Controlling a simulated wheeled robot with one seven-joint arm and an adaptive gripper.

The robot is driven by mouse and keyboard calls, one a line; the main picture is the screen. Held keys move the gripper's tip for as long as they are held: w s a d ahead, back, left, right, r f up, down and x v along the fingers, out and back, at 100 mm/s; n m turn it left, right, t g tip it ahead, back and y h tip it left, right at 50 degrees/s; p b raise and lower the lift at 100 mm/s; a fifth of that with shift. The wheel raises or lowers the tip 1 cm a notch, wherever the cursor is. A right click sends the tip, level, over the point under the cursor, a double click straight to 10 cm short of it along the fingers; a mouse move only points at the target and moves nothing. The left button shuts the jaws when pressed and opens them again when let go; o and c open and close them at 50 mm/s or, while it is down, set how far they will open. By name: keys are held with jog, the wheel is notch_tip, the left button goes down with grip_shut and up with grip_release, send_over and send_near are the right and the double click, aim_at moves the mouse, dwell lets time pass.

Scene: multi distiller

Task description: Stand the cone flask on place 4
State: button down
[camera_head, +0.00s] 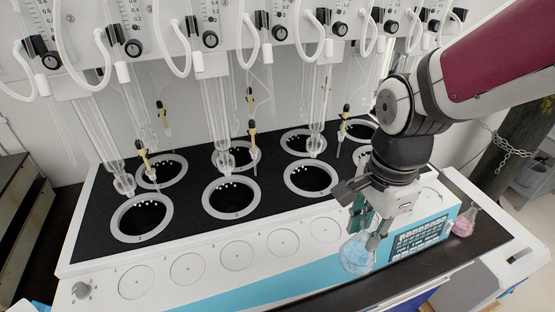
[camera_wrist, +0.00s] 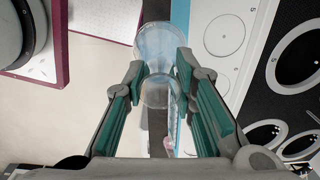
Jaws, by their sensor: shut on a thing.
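My gripper (camera_head: 366,222) is shut on the neck of a clear cone flask (camera_head: 355,256) holding pale blue liquid. The flask hangs below the fingers in front of the distiller's blue front strip, near the keypad. In the wrist view the flask (camera_wrist: 158,42) sits between the green finger pads (camera_wrist: 157,88). The distiller's white front ledge has a row of round places; the fourth from the left (camera_head: 283,243) is empty, to the left of my gripper. Its number is too small to read surely in the head view. The wrist view shows a round place (camera_wrist: 224,35) right of the flask.
A flask with pink liquid (camera_head: 464,223) stands right of the keypad (camera_head: 420,238). Behind the ledge, ringed heater wells (camera_head: 232,198) sit in the black top, with glass tubes (camera_head: 215,110) and hoses hanging above. The visible ledge places are bare.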

jog(key=w+a+f, duration=0.2)
jog(key=w+a, duration=0.2)
jog(key=a, duration=0.3)
jog(key=w+a+f, duration=0.3)
jog(key=a, duration=0.3)
jog(key=shift+w+a+p, duration=0.35)
jog(key=shift+w+a, duration=0.05)
jog(key=shift+f, duration=0.15)
jog(key=c, duration=1.3)
grip_release()
